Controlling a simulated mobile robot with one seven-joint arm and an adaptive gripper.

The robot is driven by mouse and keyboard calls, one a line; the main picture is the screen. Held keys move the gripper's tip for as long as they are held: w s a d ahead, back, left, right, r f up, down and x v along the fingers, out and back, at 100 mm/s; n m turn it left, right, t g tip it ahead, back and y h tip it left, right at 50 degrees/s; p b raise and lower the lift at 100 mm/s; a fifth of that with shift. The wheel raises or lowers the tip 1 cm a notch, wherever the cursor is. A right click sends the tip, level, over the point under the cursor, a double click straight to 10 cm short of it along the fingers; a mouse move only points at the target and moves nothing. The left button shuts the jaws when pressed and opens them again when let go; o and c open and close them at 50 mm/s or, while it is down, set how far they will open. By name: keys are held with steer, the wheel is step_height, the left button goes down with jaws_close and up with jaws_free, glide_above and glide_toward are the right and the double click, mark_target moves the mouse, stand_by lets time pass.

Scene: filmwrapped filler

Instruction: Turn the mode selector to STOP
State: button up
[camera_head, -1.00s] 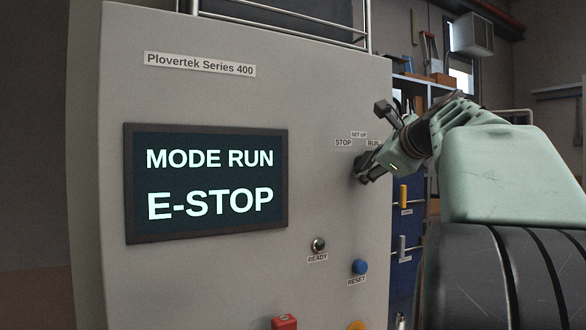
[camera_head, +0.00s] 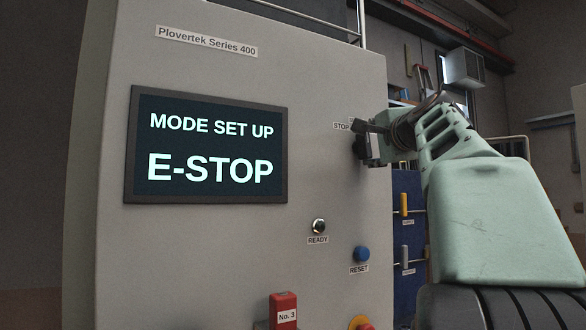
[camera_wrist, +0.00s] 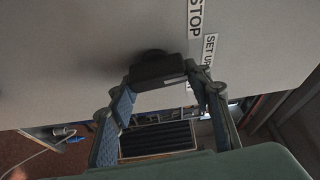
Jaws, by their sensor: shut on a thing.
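The mode selector (camera_wrist: 158,70) is a dark knob on the grey cabinet front. It shows between my gripper's fingers in the wrist view, and my gripper mostly hides it in the head view. My gripper (camera_head: 364,146) is shut on the selector. The STOP label (camera_head: 341,126) shows just left of the gripper, and in the wrist view the SET UP label (camera_wrist: 210,52) also shows beside the knob. The RUN label is hidden in the head view. The screen (camera_head: 208,146) reads MODE SET UP and E-STOP.
Below the selector are a READY lamp (camera_head: 319,226), a blue RESET button (camera_head: 361,254), a red block marked No. 3 (camera_head: 284,308) and a red and yellow button (camera_head: 360,323). Shelving with a blue panel (camera_head: 408,225) stands behind, right of the cabinet.

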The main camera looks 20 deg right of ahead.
steer(key=n+t+b, duration=0.1)
steer(key=n+b, duration=0.1)
steer(key=n+t+b, duration=0.1)
steer(key=n+b, duration=0.1)
steer(key=b, duration=0.1)
steer(key=shift+f+n+y+b, duration=0.15)
steer(key=shift+n+y+b, duration=0.15)
steer(key=shift+n, duration=0.1)
steer(key=shift+a+r+n+t+y+b, duration=0.1)
steer(key=shift+r+n+t+y+b, duration=0.15)
steer(key=shift+n+b, duration=0.5)
steer(key=shift+r+n+t+y+b, duration=0.15)
steer(key=shift+n+t+b, duration=0.3)
steer(key=shift+n, duration=0.5)
steer(key=o, duration=1.2)
steer(key=shift+c, duration=0.2)
steer(key=v, duration=0.7)
steer(key=shift+s, duration=0.3)
